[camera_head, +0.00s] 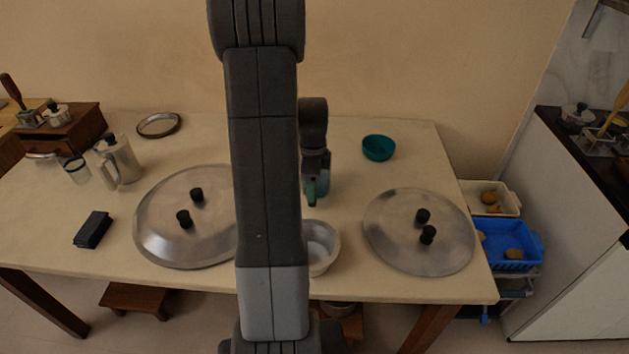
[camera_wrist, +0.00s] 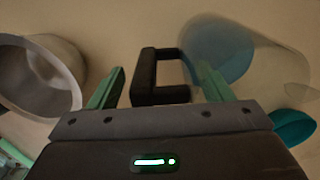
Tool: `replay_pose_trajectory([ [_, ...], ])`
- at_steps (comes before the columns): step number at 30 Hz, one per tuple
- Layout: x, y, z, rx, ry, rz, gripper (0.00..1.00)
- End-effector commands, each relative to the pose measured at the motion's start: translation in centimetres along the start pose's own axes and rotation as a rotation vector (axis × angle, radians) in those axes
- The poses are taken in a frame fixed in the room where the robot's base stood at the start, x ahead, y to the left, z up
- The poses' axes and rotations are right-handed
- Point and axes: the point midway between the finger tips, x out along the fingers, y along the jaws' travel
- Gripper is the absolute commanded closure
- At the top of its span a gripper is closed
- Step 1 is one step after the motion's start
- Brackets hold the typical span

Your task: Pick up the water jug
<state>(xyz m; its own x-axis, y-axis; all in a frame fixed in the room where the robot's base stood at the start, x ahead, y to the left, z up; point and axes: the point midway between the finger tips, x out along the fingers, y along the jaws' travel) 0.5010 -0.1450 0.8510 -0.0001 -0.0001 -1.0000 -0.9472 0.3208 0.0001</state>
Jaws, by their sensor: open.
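The water jug (camera_wrist: 235,55) is clear, with blue water in it and a black handle (camera_wrist: 158,75). In the wrist view it lies to the upper right. My gripper (camera_wrist: 160,88) is open, and its two green fingers are on either side of the handle, with gaps visible between them and it. Whether the fingers touch the handle cannot be told. In the head view my gripper (camera_head: 311,191) is low over the table behind my arm. The jug is mostly hidden there behind the gripper and wrist.
A metal bowl (camera_head: 321,250) stands near my gripper, at left in the wrist view (camera_wrist: 45,70). A teal bowl (camera_head: 378,147) stands to the right. Large metal lids (camera_head: 170,230) (camera_head: 400,250) lie on both sides. A metal pitcher (camera_head: 122,160) and black box (camera_head: 93,229) stand left.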

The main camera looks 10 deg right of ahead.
Motion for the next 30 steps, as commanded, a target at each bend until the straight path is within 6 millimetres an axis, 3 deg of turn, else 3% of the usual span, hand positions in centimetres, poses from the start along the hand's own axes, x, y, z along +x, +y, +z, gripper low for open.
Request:
replay_pose_trajectory([
  [5,0.0,0.0,0.0,0.000,0.000,0.000,0.29],
  [16,0.0,0.0,0.0,0.000,0.000,0.000,1.00],
  [26,-0.3,-0.1,0.0,0.000,0.000,-0.002,1.00],
  [30,-1.6,-0.1,0.0,0.000,0.000,-0.005,1.00],
])
